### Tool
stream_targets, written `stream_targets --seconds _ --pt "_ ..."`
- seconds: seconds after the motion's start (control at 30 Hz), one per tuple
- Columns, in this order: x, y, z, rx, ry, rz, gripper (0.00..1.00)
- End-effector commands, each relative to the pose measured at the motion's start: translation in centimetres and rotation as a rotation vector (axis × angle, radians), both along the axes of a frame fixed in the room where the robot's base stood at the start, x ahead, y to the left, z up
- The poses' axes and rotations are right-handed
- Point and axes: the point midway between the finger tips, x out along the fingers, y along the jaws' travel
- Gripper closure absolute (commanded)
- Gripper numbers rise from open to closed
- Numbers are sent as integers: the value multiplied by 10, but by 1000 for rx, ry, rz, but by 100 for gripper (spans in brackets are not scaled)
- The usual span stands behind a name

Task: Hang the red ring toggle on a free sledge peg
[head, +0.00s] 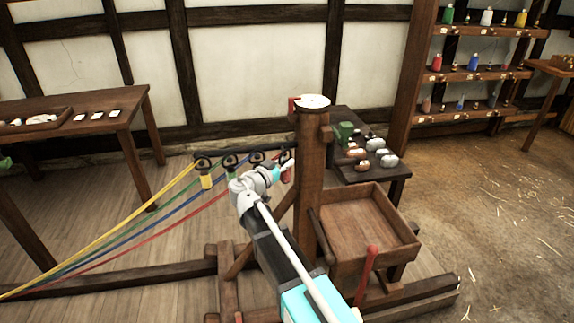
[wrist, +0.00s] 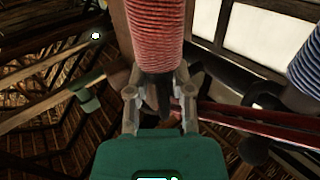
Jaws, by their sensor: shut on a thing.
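The red ring toggle (head: 287,171) is at the right end of a row of toggles, beside the wooden sledge post (head: 312,165). My gripper (head: 282,170) is at it from the left. In the wrist view its red cord-wound body (wrist: 156,35) stands between the two fingertips of my gripper (wrist: 160,95), which are shut on its end. The yellow toggle (head: 206,182) hangs at the left of the row. The green (head: 230,160) and blue (head: 257,158) toggles hang between, partly hidden by my arm. I cannot tell whether the red ring is around a peg.
Yellow, green, blue and red cords (head: 130,248) slope down to the left. A dark bench (head: 390,170) with small items is behind. A blue-wound toggle (wrist: 306,65) is close on the right.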

Motion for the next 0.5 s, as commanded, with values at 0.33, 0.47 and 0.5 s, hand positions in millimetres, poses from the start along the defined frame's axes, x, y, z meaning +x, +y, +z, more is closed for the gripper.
stream_targets --seconds 0.33,0.47,0.5 --pt "15 4 -1 0 0 0 100" --pt "21 6 -2 0 0 0 100" --pt "22 6 -2 0 0 0 100"
